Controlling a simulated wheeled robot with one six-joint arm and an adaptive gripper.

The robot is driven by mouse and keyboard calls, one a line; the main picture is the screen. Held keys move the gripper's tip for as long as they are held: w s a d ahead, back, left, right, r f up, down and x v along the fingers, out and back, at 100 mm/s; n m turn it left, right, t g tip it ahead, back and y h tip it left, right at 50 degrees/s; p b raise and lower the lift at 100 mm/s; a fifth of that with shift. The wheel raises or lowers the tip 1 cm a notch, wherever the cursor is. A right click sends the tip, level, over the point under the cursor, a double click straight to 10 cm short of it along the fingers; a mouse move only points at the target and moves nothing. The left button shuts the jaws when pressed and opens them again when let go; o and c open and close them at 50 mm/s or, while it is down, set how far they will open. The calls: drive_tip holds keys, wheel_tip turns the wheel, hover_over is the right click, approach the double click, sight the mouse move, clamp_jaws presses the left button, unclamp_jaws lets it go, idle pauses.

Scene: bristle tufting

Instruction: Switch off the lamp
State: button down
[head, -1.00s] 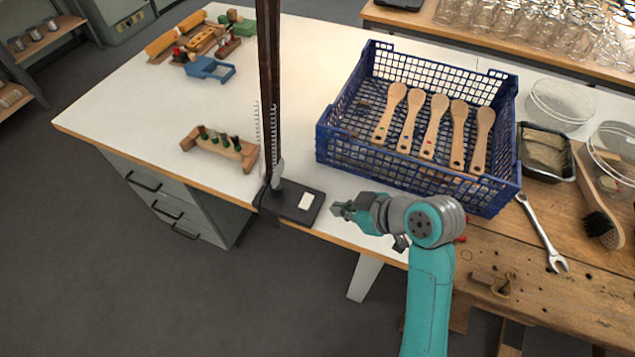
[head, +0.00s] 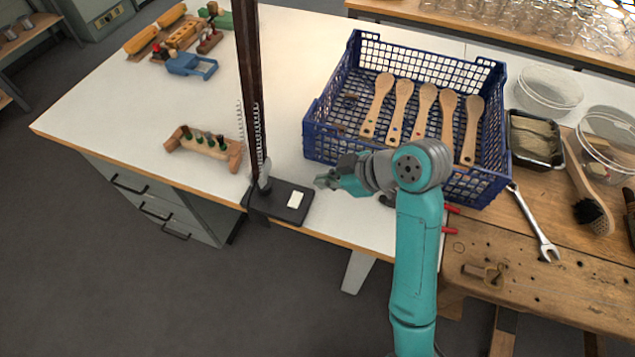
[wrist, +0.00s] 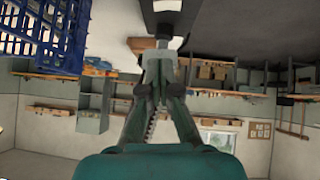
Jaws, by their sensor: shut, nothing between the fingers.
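The lamp has a black base (head: 268,205) at the front edge of the white table and a dark upright post (head: 250,90). Its top is out of the head view. A pale rectangular switch (head: 295,199) sits on the base; I cannot tell its position. My gripper (head: 322,182) is shut and empty, just right of the base and apart from the switch in the head view. In the wrist view my gripper (wrist: 160,60) points toward the dark base (wrist: 168,22), with part of the pale switch (wrist: 167,5) at the top edge.
A wrench (head: 535,225) lies on the wooden bench at right.

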hover_over(294, 195)
drive_tip(key=s+d, duration=0.2)
drive_tip(key=d, duration=0.1)
drive_tip(key=f, duration=0.5)
drive_tip(key=shift+w+a+f, duration=0.15)
drive_tip(key=shift+a+f, duration=0.05)
drive_tip(key=shift+f, duration=0.05)
drive_tip(key=f, duration=0.3)
drive_tip(key=shift+w+a+f, duration=0.15)
drive_tip(key=shift+w+a, duration=0.05)
drive_tip(key=shift+w, duration=0.1)
drive_tip(key=shift+w+f, duration=0.1)
drive_tip(key=shift+f, duration=0.55)
drive_tip(key=shift+f, duration=0.2)
